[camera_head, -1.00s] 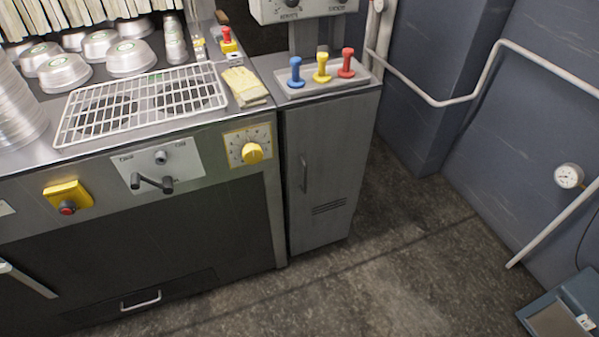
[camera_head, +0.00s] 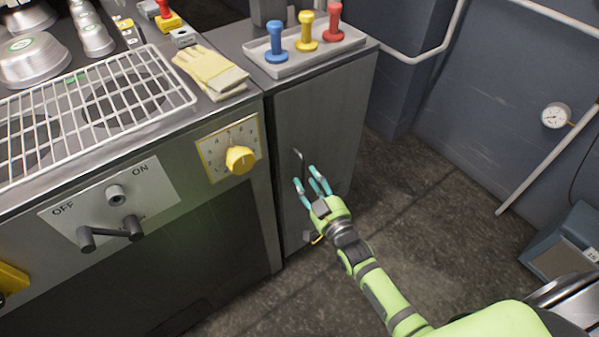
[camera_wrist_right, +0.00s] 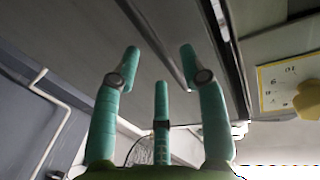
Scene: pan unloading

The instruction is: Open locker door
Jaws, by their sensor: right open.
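The locker door (camera_head: 325,125) is the grey front of the narrow cabinet right of the machine. It looks shut. Its thin upright handle (camera_head: 299,158) shows near the door's left side, its lower part hidden behind my fingers. My right gripper (camera_head: 309,178) is open, its teal fingers spread and empty, just in front of the door by the lower end of the handle. I cannot tell whether a finger touches it. My left gripper is out of view.
The machine's front carries a yellow dial (camera_head: 240,159) and a dark lever (camera_head: 110,232) left of the locker. A tray with blue, yellow and red stampers (camera_head: 306,30) stands on the locker top. Yellow gloves (camera_head: 210,72) lie beside it. The floor (camera_head: 430,200) right of the locker is clear.

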